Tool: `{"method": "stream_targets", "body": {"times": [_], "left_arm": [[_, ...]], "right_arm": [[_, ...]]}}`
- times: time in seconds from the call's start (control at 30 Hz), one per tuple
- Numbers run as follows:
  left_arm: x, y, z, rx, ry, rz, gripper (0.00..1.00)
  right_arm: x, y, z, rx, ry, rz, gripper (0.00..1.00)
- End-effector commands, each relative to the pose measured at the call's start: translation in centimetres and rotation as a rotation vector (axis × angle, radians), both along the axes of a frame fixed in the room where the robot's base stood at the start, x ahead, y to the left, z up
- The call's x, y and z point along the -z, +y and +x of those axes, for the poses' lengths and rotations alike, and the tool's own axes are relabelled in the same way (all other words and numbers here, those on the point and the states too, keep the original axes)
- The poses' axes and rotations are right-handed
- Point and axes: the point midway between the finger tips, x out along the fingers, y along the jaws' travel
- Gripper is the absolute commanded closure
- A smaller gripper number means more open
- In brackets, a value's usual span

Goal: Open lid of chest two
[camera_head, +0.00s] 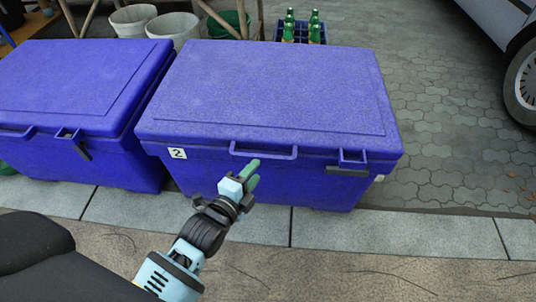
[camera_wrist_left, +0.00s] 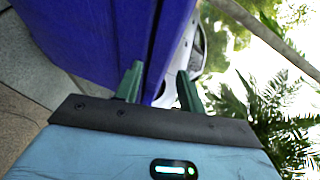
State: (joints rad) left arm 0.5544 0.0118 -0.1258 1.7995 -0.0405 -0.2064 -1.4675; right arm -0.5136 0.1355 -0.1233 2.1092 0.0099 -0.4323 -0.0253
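Chest two (camera_head: 265,90) is a blue-purple cooler chest with a white "2" label (camera_head: 177,153) on its front, and its lid is shut. A loop handle (camera_head: 264,153) sticks out from the lid's front edge, with a latch to its right. My left gripper (camera_head: 253,174) is in front of the chest, just below and left of the middle of the handle. The chest's blue side (camera_wrist_left: 95,40) fills the upper left there. My right gripper is not in view.
A similar blue chest (camera_head: 75,80), also shut, stands close on the left. Behind are buckets (camera_head: 172,28) and a crate of green bottles (camera_head: 300,28). A car wheel (camera_head: 524,85) is at the right. The paving right of chest two is clear.

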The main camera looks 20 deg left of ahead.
Motion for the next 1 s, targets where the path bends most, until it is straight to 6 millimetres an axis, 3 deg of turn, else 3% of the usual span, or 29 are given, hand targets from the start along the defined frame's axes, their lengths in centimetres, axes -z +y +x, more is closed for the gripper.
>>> {"method": "stream_targets", "body": {"times": [0.23, 0.5, 0.9, 1.0], "left_arm": [[0.9, -0.4, 3.4, 0.0, -0.001, -0.001, 0.6], [1.4, -0.7, 6.5, -0.001, 0.0, -0.001, 0.6], [1.3, -0.8, 7.2, 0.0, 0.0, 0.0, 0.6], [1.3, -0.8, 7.2, 0.0, 0.0, 0.0, 0.74]], "right_arm": [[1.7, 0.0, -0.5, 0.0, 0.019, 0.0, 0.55], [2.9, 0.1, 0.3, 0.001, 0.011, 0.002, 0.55], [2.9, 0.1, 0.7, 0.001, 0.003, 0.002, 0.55], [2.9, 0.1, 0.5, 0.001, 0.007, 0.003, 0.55]]}}
